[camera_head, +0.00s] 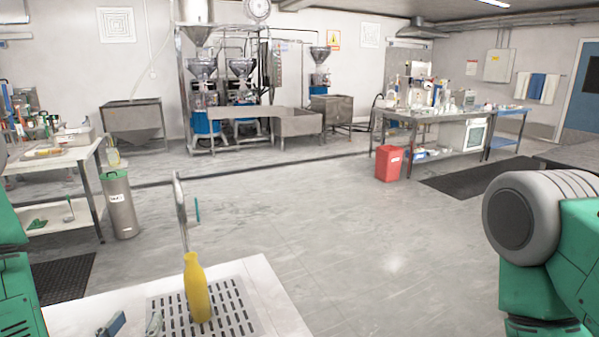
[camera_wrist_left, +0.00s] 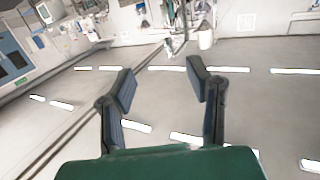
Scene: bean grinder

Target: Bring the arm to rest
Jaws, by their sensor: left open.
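My left gripper (camera_head: 133,323) is at the bottom edge of the head view, over the near white worktop, with its two fingertips apart. The left wrist view shows the same gripper (camera_wrist_left: 160,85) open, with nothing between its fingers. A yellow bottle-shaped thing (camera_head: 197,290) stands on the slotted grey plate (camera_head: 240,305) in the worktop, to the right of the gripper and apart from it. A flat grey metal piece (camera_head: 180,210) rises above it; I cannot tell whether they are joined. My right arm shows at the right edge, but its gripper is out of view.
The near worktop (camera_head: 285,295) has bare room right of the plate. A steel bin (camera_head: 120,207) and a side table (camera_head: 60,160) stand at left. A red bin (camera_head: 389,164) stands by the far bench (camera_head: 400,118). Steel machines line the back wall. The floor between is clear.

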